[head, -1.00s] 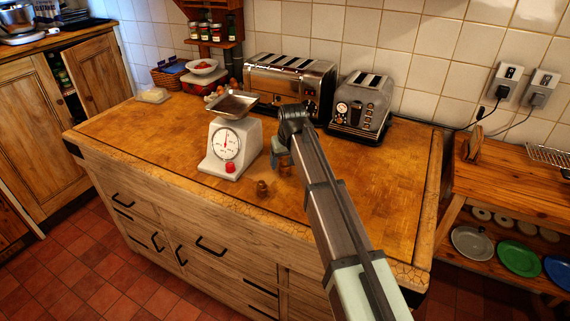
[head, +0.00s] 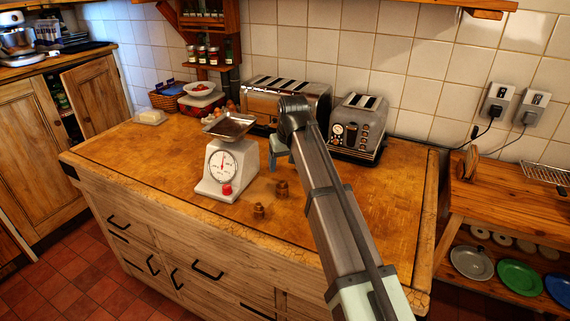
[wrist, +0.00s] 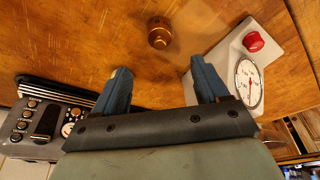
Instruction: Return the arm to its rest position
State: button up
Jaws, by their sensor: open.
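My arm (head: 325,190) reaches out over the wooden counter (head: 130,165) from the lower right of the head view. My gripper (head: 278,162) hangs at its far end, above the counter and to the right of the white scale (head: 212,185). A small brass weight (wrist: 159,38) stands on the counter beyond the fingertips. The head view shows two brass weights, one nearer the front (head: 259,211) and one farther back (head: 282,188).
A long toaster (head: 290,100) and a smaller toaster (head: 358,125) stand behind my gripper, near the tiled wall. The scale with its metal pan (head: 229,126) is close on the left. The counter's right part (head: 400,190) is clear.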

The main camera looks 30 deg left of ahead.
jog(key=shift+d, duration=0.1)
